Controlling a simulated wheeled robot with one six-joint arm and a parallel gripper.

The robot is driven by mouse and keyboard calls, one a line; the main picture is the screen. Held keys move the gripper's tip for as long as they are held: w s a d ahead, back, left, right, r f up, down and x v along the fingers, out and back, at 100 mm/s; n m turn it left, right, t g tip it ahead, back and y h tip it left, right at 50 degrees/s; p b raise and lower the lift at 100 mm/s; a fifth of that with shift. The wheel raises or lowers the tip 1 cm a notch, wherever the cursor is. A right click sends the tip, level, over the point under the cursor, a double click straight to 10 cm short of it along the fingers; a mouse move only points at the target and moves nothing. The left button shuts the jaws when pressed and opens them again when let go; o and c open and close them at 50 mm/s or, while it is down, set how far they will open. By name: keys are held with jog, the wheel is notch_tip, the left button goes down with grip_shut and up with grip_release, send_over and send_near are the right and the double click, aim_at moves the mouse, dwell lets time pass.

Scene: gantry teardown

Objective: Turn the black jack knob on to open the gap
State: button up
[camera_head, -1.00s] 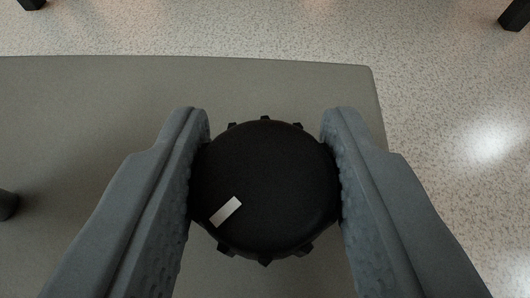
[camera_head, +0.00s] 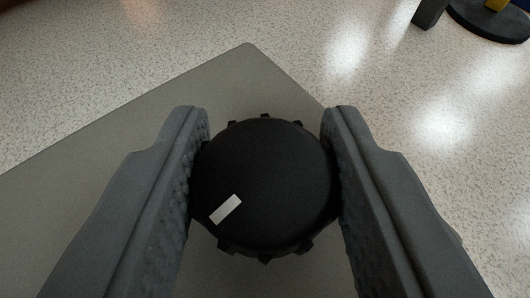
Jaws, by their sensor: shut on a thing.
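The black jack knob (camera_head: 270,170) is round with small ridges around its rim and a white mark on the lower left of its face. My gripper (camera_head: 265,180) is shut on the knob, with one grey textured finger pressed on its left side and the other on its right. The gap is not visible from here, and whatever lies below the knob is hidden by it.
A flat grey-green surface (camera_head: 110,175) lies under the knob, with a corner near the top middle. Beyond it is pale speckled floor (camera_head: 400,150). A dark round base (camera_head: 492,18) with a yellow post stands at the top right.

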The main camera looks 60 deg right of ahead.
dwell(0.4)
jog(key=o, duration=1)
jog(key=v, duration=1.7)
jog(key=shift+a, duration=0.25)
jog(key=shift+w, duration=0.15)
